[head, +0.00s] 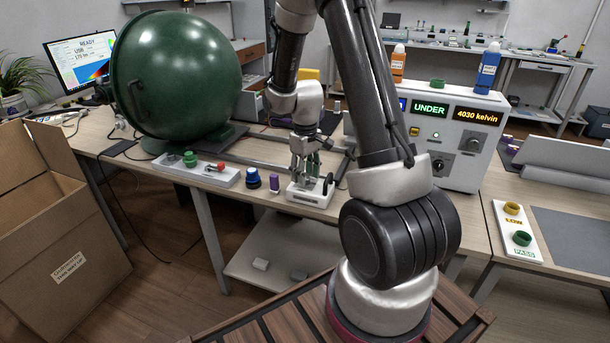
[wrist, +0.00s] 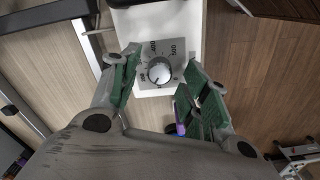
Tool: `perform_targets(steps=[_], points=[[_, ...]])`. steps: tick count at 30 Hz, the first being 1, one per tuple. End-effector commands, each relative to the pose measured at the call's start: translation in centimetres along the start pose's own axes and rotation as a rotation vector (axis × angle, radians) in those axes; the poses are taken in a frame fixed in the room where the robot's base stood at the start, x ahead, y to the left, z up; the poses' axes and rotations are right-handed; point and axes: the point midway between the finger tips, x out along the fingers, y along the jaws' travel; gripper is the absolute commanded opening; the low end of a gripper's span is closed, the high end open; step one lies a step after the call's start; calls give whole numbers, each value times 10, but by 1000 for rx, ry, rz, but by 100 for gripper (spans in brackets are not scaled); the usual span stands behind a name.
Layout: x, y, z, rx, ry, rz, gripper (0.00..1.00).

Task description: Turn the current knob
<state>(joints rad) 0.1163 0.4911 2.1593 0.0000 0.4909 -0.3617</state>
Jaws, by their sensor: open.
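A round knob (wrist: 159,71) with a pale cap and dark rim sits on a grey plate with printed dial marks, seen in the wrist view. The plate is on the top of a small white box (wrist: 183,22); the box also shows in the head view (head: 308,196). My gripper (head: 306,164) is open and points down over this box. Its green-padded fingers stand on either side of the knob in the wrist view, with gaps between pads and knob. In the head view the fingers hide the knob.
A purple block (head: 274,184) and a blue knob-like piece (head: 252,178) stand close left of the box. A green sphere (head: 178,75) stands behind left. A white instrument (head: 470,125) reading "UNDER" and "4030 kelvin" stands right, partly behind my arm.

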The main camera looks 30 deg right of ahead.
Motion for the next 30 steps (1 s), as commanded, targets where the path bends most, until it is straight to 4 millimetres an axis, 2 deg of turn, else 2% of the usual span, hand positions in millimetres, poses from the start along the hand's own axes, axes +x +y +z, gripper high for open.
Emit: perform_targets(steps=[3, 10, 11, 18, 30], points=[[7, 0, 0, 0, -1, 0, 46], [7, 0, 0, 0, 0, 0, 46], [7, 0, 0, 0, 0, 0, 42], [7, 0, 0, 1, 0, 0, 0], [7, 0, 0, 62, 0, 0, 0]])
